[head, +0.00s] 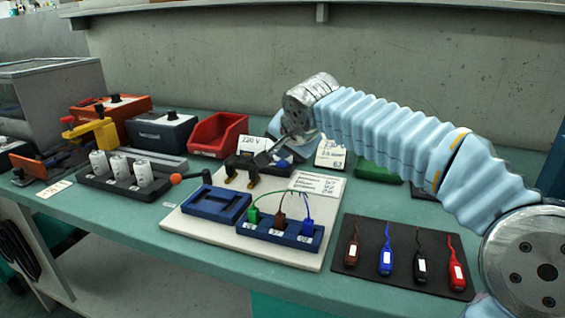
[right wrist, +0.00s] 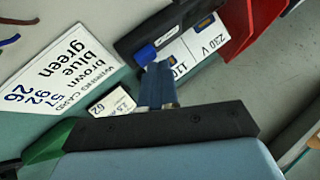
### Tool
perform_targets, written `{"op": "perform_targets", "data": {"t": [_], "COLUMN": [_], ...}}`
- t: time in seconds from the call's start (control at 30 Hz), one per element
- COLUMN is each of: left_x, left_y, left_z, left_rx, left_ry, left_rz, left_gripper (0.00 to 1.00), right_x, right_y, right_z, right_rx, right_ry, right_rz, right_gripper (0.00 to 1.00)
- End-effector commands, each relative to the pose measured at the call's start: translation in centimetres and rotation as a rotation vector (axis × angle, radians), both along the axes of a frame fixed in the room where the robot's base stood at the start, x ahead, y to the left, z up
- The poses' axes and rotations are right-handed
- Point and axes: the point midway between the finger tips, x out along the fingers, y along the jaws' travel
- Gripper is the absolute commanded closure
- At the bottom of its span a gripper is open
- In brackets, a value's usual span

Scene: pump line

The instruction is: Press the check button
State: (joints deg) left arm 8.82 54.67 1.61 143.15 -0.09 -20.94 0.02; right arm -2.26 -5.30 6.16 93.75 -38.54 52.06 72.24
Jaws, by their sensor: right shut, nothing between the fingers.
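My right gripper (head: 278,146) points down-left over the back of the bench, beside a small black box (head: 247,161). In the right wrist view its fingers (right wrist: 157,80) are shut and empty. Their tips show close to a blue knob or button (right wrist: 145,53) at the end of the black box (right wrist: 180,22); I cannot tell whether they touch it. No part is readably marked as the check button. My left gripper is not in view.
A white board (head: 190,228) holds a blue terminal block (head: 283,233) with green, brown and blue leads. A red bin (head: 218,134) and a green box (head: 378,173) stand nearby. A dark mat (head: 348,262) with several leads lies front right.

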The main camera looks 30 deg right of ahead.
Motion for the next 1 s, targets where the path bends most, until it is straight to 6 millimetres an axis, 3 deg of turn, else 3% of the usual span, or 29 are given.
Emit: {"op": "perform_targets", "data": {"t": [0.57, 1.0], "left_x": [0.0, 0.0], "left_y": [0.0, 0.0], "left_z": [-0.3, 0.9], "left_rx": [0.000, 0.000], "left_ry": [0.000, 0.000], "left_rz": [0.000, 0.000], "left_gripper": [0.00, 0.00], "right_x": [0.0, 0.0], "right_y": [0.0, 0.0], "right_z": [-0.3, 1.4], "right_rx": [0.000, 0.000], "right_ry": [0.001, 0.002], "right_rz": [0.000, 0.001], "right_gripper": [1.00, 1.00]}}
